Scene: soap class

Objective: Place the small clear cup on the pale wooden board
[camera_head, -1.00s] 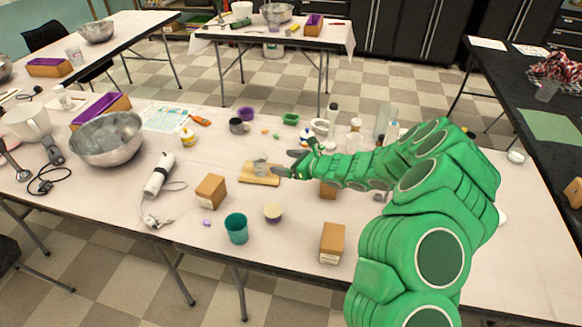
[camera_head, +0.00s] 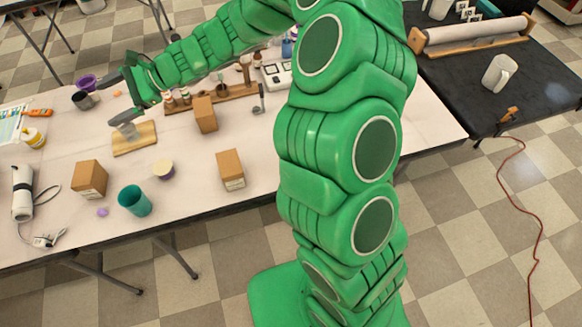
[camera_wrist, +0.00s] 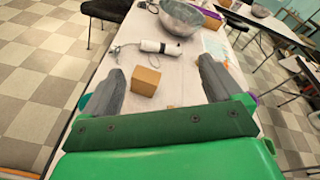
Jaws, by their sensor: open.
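The pale wooden board (camera_head: 140,143) lies on the white table in the head view. The small clear cup (camera_head: 128,131) stands on the board's left part, and looks upright. My gripper (camera_head: 114,98) is open, just above and behind the cup in the picture. Its lower finger overlaps the cup's top edge, and I cannot tell whether they touch. In the wrist view my gripper (camera_wrist: 160,84) shows both grey fingers wide apart with nothing held between them. The cup and board do not show clearly there.
Brown boxes (camera_head: 90,178) (camera_head: 230,168) (camera_head: 205,114), a teal cup (camera_head: 134,201) and a small round jar (camera_head: 163,169) stand around the board. A white hand-held appliance (camera_head: 22,192) lies at left. A wooden rack (camera_head: 225,95) is behind. The tabletop in front of the board is partly clear.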

